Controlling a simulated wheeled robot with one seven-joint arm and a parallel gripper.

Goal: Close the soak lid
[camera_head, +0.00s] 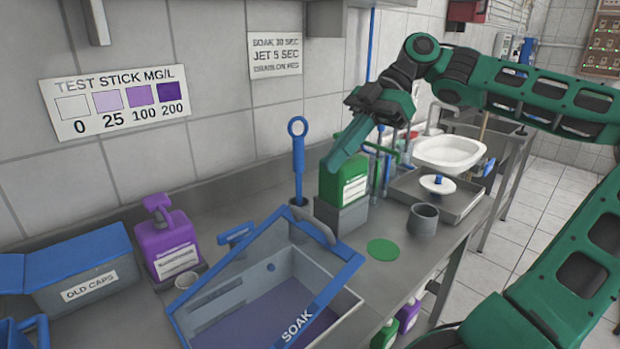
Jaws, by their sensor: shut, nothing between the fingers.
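The soak box (340,304) is a grey open-topped tub with purple liquid in its bottom, on the counter at lower centre. Its lid appears to be the blue frame (345,268) marked SOAK, with a see-through middle and a grey handle (314,226) at its far edge. The lid looks raised and tilted over the tub, with the inside visible; its exact angle is hard to tell. My gripper (335,164) is shut and empty, pointing down to the left. It appears beside or above the green bottle (345,185), behind the box and apart from the lid.
A blue ring-topped tool (298,160) stands upright behind the box. A purple bottle (167,238) and the OLD CAPS box (75,275) are at left. A grey cup (423,219), a green disc (383,250) and a scale with a white bowl (450,155) are at right.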

